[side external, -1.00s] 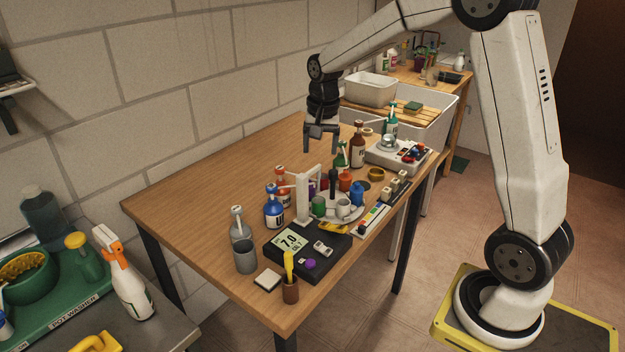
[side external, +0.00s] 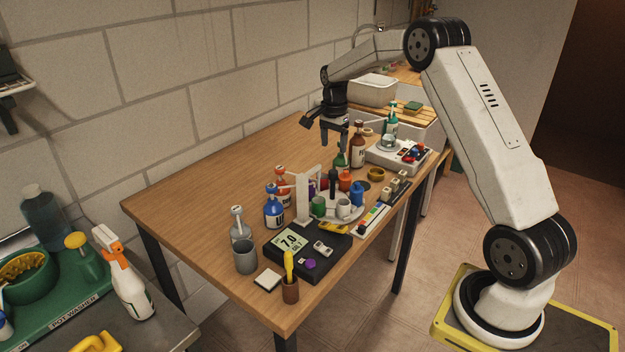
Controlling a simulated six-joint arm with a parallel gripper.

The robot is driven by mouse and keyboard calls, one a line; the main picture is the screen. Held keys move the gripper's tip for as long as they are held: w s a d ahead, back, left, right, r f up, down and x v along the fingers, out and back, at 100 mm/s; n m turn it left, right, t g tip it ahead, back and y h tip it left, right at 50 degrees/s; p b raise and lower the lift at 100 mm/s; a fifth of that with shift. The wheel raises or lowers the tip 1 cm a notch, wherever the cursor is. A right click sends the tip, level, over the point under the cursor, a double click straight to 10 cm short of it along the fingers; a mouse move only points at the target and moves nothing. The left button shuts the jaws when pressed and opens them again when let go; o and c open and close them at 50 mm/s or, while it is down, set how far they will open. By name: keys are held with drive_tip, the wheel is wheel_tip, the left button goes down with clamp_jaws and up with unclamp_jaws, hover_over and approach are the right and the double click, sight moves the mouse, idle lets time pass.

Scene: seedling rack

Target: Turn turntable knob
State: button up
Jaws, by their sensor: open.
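A dark upright knob (side external: 333,184) rises from among the cups. A white post with a side arm (side external: 303,195) stands at its left. My gripper (side external: 325,130) is open and empty, tilted, with its fingers spread. In the picture it is above the knob and well apart from it, over the far part of the table. The cups hide part of the turntable and the knob's foot.
Brown (side external: 358,143) and green (side external: 341,163) bottles stand near my gripper. A white device (side external: 400,155) is at the right, blue (side external: 274,208) and red bottles at the left. A black meter (side external: 300,262) lies in front. The table's left part (side external: 190,190) is clear.

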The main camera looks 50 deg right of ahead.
sight(334, 171)
drive_tip(key=shift+f, duration=0.75)
drive_tip(key=shift+f, duration=0.1)
drive_tip(key=shift+s+f, duration=0.15)
drive_tip(key=shift+f, duration=3.6)
clamp_jaws()
